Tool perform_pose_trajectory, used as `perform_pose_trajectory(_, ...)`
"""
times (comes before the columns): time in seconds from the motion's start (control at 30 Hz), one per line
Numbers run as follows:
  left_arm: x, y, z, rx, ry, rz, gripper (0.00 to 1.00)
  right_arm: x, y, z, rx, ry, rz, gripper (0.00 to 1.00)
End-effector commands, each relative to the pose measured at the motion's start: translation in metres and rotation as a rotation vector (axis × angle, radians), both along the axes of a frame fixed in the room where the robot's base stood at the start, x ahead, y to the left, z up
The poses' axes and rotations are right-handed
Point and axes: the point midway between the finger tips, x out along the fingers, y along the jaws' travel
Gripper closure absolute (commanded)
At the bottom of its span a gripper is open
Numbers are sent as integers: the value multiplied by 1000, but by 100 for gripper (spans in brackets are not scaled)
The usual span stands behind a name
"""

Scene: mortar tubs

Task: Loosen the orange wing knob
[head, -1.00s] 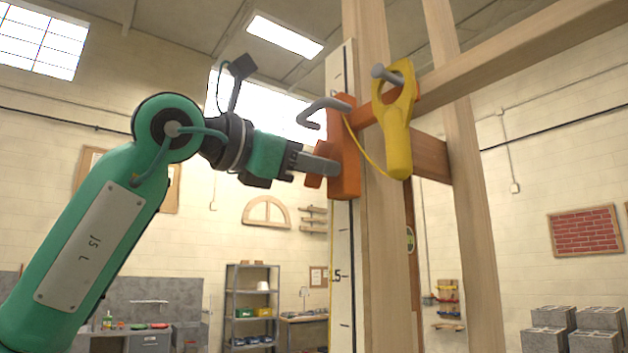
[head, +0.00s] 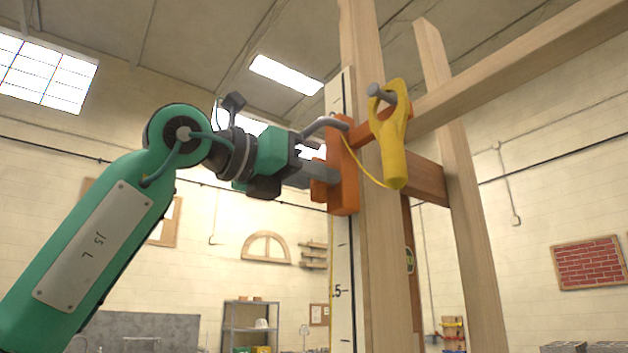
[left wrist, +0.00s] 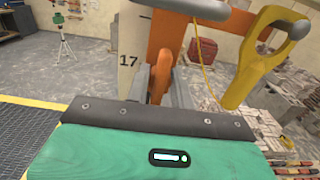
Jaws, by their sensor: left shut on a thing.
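The orange wing knob (head: 318,191) sits on the left side of an orange clamp block (head: 343,170), which is on the white marked board against the wooden post. My left gripper (head: 314,176) reaches it from the left and is shut on the knob. In the left wrist view the knob (left wrist: 159,77) stands between the two grey fingers. The fingers and gripper body hide part of the knob. My right gripper is not in view.
A yellow tool (head: 392,150) hangs from a peg right of the block, with a thin yellow cord. The white marked board (head: 342,270) runs down the post (head: 378,270). Open room lies left of the post.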

Motion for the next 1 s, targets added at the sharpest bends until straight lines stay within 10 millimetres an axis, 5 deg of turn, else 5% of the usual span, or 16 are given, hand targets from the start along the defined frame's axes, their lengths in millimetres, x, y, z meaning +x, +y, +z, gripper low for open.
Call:
perform_pose_trajectory(0.33, 0, 1, 1, -3, 1, 0, 99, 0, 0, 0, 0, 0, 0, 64)
perform_pose_trajectory(0.37, 0, 1, 1, -3, 1, 0, 73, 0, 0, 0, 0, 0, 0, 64)
perform_pose_trajectory(0.47, 0, 1, 1, -3, 0, 0, 55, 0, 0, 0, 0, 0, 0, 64)
perform_pose_trajectory(0.77, -1, 1, 0, -2, 1, 0, 55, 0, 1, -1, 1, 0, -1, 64)
perform_pose_trajectory(1.0, -19, 28, -2, -4, -1, 2, 55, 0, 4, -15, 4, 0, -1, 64)
